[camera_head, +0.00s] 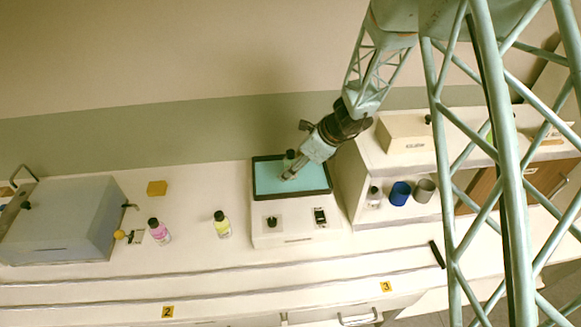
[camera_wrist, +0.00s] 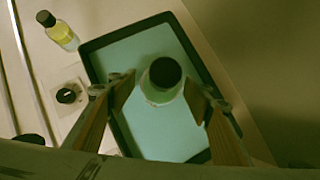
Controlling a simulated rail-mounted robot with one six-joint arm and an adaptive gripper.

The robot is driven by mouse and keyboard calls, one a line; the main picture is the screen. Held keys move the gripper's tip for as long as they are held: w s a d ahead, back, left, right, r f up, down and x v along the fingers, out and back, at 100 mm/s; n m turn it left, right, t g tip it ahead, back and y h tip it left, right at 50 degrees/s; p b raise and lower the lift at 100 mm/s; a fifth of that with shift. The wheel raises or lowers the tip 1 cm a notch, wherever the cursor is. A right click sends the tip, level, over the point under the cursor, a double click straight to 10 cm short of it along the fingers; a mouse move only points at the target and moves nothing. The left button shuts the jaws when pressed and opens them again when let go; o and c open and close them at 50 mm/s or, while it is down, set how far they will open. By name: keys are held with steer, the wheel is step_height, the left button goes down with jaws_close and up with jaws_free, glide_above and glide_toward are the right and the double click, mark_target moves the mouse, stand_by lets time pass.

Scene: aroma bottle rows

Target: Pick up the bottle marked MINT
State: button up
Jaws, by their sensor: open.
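A pale green bottle with a black cap (camera_wrist: 158,93) stands on the teal pad of a black-framed device (camera_wrist: 150,147). Its label cannot be read. In the wrist view my gripper (camera_wrist: 159,88) is open, with one finger on each side of the bottle and visible gaps to both. A yellow bottle with a black cap (camera_head: 222,228) stands left of the device and also shows in the wrist view (camera_wrist: 63,37). A pink bottle with a dark cap (camera_head: 161,235) stands farther left.
The device's white front carries a dark knob (camera_head: 271,222) and a switch (camera_head: 320,216). A shelf unit at right holds a blue cup (camera_head: 400,194), a grey cup (camera_head: 424,190) and a small bottle (camera_head: 374,197). A grey box (camera_head: 70,222) stands at left. The front counter is mostly clear.

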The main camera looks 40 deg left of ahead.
mark_target(294, 157)
steer(key=shift+c, duration=0.7)
steer(key=c, duration=1)
steer(key=shift+r, duration=0.1)
steer(key=shift+r, duration=1.55)
steer(key=shift+s+d+r, duration=0.1)
steer(key=shift+d+r, duration=0.05)
steer(key=s+d+b, duration=0.1)
steer(key=s+d, duration=0.2)
steer(key=d, duration=0.1)
steer(key=s+d+r+b, duration=0.1)
steer(key=s+d, duration=0.1)
steer(key=d, duration=0.2)
steer(key=s+d+b, duration=0.1)
steer(key=s+d, duration=0.2)
steer(key=d, duration=0.2)
steer(key=shift+s+r, duration=0.2)
steer(key=shift+s, duration=0.15)
